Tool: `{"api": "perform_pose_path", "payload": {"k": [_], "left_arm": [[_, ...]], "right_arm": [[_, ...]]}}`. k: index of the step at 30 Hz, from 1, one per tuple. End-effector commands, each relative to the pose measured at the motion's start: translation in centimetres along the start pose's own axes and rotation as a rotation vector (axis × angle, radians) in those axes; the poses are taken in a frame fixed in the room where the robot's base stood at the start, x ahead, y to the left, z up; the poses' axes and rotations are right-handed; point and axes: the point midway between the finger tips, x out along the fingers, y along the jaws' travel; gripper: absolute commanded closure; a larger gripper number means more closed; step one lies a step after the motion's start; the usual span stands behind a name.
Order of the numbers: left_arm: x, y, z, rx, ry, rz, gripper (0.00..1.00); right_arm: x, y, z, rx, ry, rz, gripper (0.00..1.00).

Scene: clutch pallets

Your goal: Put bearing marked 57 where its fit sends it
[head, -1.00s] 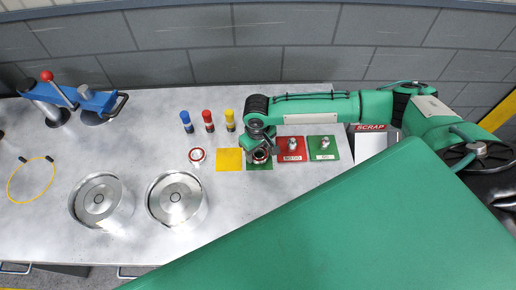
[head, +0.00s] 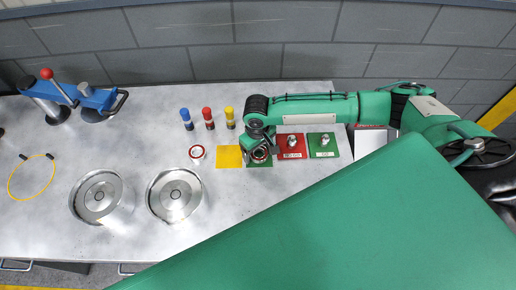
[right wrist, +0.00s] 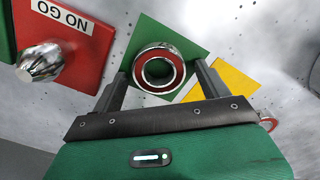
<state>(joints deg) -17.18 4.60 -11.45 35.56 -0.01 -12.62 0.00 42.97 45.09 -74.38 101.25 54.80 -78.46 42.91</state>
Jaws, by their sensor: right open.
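A steel bearing with a red seal ring (right wrist: 141,80) lies on a plain green square (right wrist: 185,33). In the head view that bearing (head: 261,154) shows just below my right gripper (head: 259,150). In the right wrist view the gripper's two fingers are apart, one on each side of the bearing; whether they touch it I cannot tell. A second red-ringed bearing (head: 197,152) lies on the bare table left of the yellow square (head: 229,157). No number is readable on either bearing. My left gripper is not in view.
A red NO GO pad (head: 283,154) and a green GO pad (head: 315,152), each with a metal plug, lie to the right. The scrap bin (head: 369,140) is partly hidden. Blue, red and yellow bottles stand behind; two round steel fixtures stand at the front left.

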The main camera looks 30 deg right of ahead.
Motion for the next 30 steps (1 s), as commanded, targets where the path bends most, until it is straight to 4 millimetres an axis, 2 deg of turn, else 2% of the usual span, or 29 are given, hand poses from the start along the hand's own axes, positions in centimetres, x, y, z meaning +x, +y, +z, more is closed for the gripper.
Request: {"api": "perform_pose_path", "payload": {"k": [4,8,21,25,30], "left_arm": [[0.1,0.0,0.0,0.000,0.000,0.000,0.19],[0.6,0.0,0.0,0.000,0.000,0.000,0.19],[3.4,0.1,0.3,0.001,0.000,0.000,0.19],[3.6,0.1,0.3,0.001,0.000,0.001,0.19],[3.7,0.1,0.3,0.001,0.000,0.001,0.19]], "right_arm": [[-0.4,0.0,-0.1,0.000,0.002,0.000,0.23],[-1.6,0.0,-0.1,-0.001,0.003,0.000,0.23],[-10.9,0.0,-0.1,-0.001,0.003,0.000,0.23],[-12.5,0.0,-0.1,0.000,0.001,0.000,0.23],[-13.2,0.0,0.0,0.001,0.001,0.000,0.23]]}}
